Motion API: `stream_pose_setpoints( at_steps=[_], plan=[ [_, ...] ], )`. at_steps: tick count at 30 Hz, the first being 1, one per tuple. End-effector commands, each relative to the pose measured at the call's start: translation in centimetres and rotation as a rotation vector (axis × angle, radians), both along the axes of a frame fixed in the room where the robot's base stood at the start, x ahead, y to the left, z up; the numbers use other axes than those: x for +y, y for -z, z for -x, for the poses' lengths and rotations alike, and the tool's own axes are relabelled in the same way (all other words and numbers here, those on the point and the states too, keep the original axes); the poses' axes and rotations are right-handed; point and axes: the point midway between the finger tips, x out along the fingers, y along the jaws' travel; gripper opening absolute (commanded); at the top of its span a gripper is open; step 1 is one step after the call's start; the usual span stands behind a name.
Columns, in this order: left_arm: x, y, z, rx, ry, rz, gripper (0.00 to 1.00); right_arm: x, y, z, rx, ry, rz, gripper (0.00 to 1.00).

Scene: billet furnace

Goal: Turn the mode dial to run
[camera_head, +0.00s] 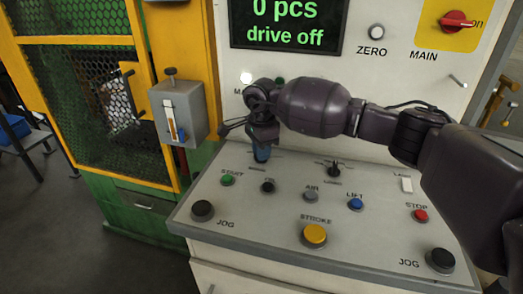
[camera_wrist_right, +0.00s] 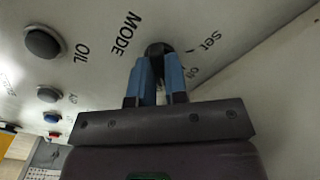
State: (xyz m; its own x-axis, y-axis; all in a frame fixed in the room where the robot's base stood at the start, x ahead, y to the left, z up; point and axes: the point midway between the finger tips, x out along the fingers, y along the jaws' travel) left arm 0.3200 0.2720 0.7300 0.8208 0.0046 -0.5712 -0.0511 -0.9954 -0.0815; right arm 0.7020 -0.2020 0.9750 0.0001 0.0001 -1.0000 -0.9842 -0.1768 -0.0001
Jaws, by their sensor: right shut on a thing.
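The mode dial (camera_wrist_right: 157,48) is a dark round knob beside the word MODE in the right wrist view. The labels "set" and a smaller "off" show to its right; a "run" label is not visible. My right gripper (camera_wrist_right: 160,66) has its two blue fingers closed on the dial's sides. In the head view the right gripper (camera_head: 262,152) points down at the upper left of the sloped panel (camera_head: 290,236), and its fingers hide the dial. The dial's pointer direction cannot be told. My left gripper is not in view.
Near the gripper are a green START button (camera_head: 227,180), a black OIL button (camera_head: 268,186) and a second dark dial (camera_head: 334,170). A grey box with a lever (camera_head: 178,112) stands to the left. The screen (camera_head: 288,24) reads "0 pcs drive off".

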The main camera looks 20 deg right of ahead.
Motion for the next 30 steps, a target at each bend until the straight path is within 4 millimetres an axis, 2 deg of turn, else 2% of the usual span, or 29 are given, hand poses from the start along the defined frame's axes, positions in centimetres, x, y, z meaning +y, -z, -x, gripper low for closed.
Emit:
stream_pose_setpoints(
  at_steps=[9,10,14,23,26,30],
  plan=[
    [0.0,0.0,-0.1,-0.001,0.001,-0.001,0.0,0.0,0.1,0.0,0.002,0.004,0.0,0.0],
    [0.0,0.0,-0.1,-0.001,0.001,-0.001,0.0,0.0,0.1,0.0,0.002,0.004,0.0,0.18],
    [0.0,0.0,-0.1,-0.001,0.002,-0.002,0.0,0.0,0.1,0.0,0.001,0.003,0.0,0.38],
    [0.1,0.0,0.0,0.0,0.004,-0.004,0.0,0.0,-0.1,0.0,0.0,0.002,0.0,0.39],
    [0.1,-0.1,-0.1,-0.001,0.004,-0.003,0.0,0.0,-0.8,0.0,-0.001,0.002,0.0,0.39],
    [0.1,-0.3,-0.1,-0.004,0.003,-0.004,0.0,-0.1,-2.8,-0.1,-0.004,0.003,0.0,0.39]
  ],
)
